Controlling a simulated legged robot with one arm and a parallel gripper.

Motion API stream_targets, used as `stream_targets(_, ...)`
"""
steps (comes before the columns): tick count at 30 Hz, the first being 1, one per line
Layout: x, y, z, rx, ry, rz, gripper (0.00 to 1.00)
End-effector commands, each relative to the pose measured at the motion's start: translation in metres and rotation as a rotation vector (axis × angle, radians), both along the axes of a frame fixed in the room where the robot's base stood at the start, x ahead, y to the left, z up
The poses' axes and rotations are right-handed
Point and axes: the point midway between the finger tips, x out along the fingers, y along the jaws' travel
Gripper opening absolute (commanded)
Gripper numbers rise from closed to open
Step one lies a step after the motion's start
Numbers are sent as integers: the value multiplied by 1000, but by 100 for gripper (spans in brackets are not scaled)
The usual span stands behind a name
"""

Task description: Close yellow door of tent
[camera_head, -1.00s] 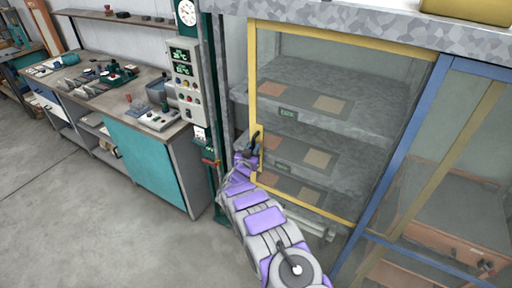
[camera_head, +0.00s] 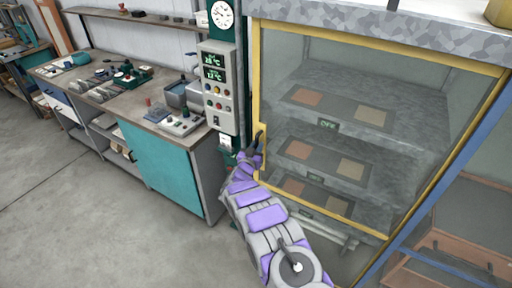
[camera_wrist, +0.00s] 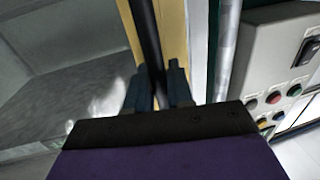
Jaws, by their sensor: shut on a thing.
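The yellow-framed door (camera_head: 256,85) of the tent has a clear pane and stands in front of grey shelves. Its dark handle (camera_wrist: 149,45) sits on the left upright of the frame. My gripper (camera_head: 257,143) is at this handle. In the wrist view, my gripper (camera_wrist: 160,85) has its two fingers on either side of the dark bar, shut on it. The door's left edge is close to the post beside the control box. I cannot tell whether a small gap is left there.
A control box (camera_head: 216,85) with displays and buttons is just left of the door; it also shows in the wrist view (camera_wrist: 275,75). A blue-framed panel (camera_head: 425,205) is at the right. A workbench (camera_head: 165,165) stands left. The grey floor (camera_head: 80,220) is clear.

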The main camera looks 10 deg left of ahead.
Motion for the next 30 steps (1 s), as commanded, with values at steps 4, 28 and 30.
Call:
stream_targets(4,0,7,2,-2,-4,6,0)
stream_targets(28,0,4,1,-1,-2,3,38)
stream_targets(30,-3,5,1,-1,-2,3,38)
